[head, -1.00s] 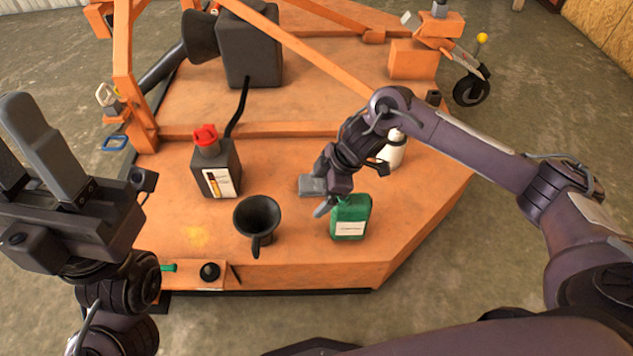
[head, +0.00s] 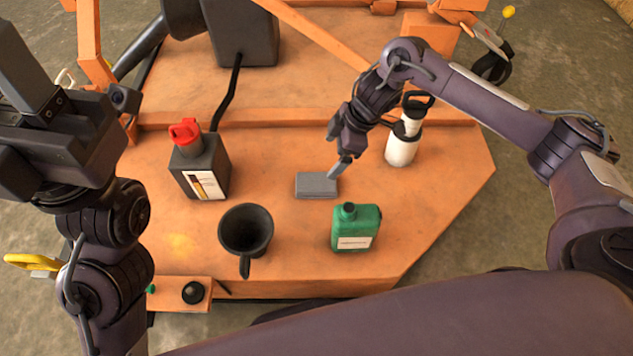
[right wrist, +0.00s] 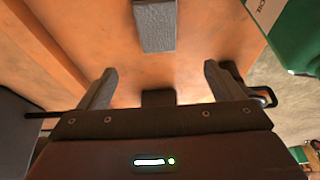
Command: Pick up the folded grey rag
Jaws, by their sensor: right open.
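The folded grey rag (head: 316,186) lies flat on the orange deck, between the black jug and the green jug. It also shows at the top of the right wrist view (right wrist: 155,25). My right gripper (head: 342,168) is above the deck, just to the upper right of the rag. In the right wrist view its two fingers (right wrist: 160,80) stand wide apart with nothing between them, and the rag lies beyond the tips. My left gripper (head: 25,70) is at the upper left, far from the rag, partly cut off by the frame; its opening cannot be made out.
A green jug (head: 356,229) stands close to the rag's lower right. A black funnel (head: 246,229) is at its lower left, and a black jug with a red cap (head: 202,168) to its left. A white sprayer bottle (head: 402,147) stands right of my right gripper. Bare deck surrounds the rag.

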